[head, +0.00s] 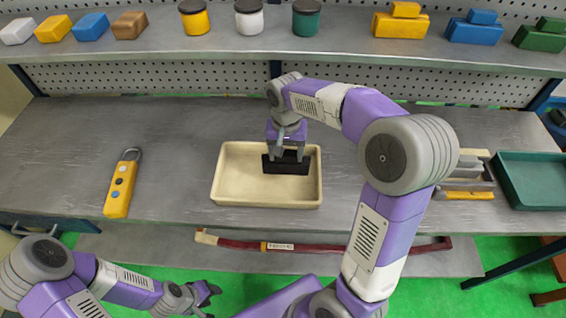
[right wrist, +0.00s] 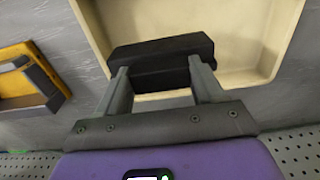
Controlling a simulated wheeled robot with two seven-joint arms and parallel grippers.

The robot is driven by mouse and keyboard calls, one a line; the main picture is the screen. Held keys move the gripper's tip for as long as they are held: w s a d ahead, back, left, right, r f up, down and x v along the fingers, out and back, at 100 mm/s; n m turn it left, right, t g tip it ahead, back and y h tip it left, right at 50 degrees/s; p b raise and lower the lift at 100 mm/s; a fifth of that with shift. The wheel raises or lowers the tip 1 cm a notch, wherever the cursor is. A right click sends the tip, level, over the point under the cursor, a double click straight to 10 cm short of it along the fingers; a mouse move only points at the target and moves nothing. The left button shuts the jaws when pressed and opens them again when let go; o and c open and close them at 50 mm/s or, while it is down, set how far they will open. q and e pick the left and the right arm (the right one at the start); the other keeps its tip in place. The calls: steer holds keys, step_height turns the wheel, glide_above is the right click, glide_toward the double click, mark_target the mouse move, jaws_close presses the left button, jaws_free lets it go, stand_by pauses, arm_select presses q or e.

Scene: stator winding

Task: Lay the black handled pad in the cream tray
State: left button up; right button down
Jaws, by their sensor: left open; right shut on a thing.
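The cream tray (head: 237,188) lies on the grey bench, left of the picture's middle. My right gripper (head: 288,154) reaches down over its right half and is shut on the black pad (head: 286,166). In the right wrist view the pad (right wrist: 160,60) sits between the two grey fingers, with the tray (right wrist: 245,40) beneath and beyond it. The pad is within the tray's outline, near its back right. I cannot tell whether it touches the tray floor. Its handle is hidden by the fingers. My left gripper (head: 207,293) is open and empty, low in front of the bench.
A yellow tool with coloured buttons (head: 122,184) lies left of the tray. Grey and yellow pieces (head: 468,180) lie to its right, with a green tray (head: 530,180) beyond. A shelf (head: 290,45) with jars and blocks runs above the back.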

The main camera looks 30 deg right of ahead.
mark_target(285, 163)
steer(key=shift+w+f+b, duration=0.15)
steer(key=shift+f+b, duration=0.45)
steer(key=shift+f, duration=1.75)
steer(key=shift+f, duration=0.1)
steer(key=shift+c, duration=0.7)
jaws_free()
step_height(285, 163, up, 12)
steer(key=p, duration=0.3)
steer(key=shift+r+p, duration=0.2)
steer(key=shift+p, duration=0.1)
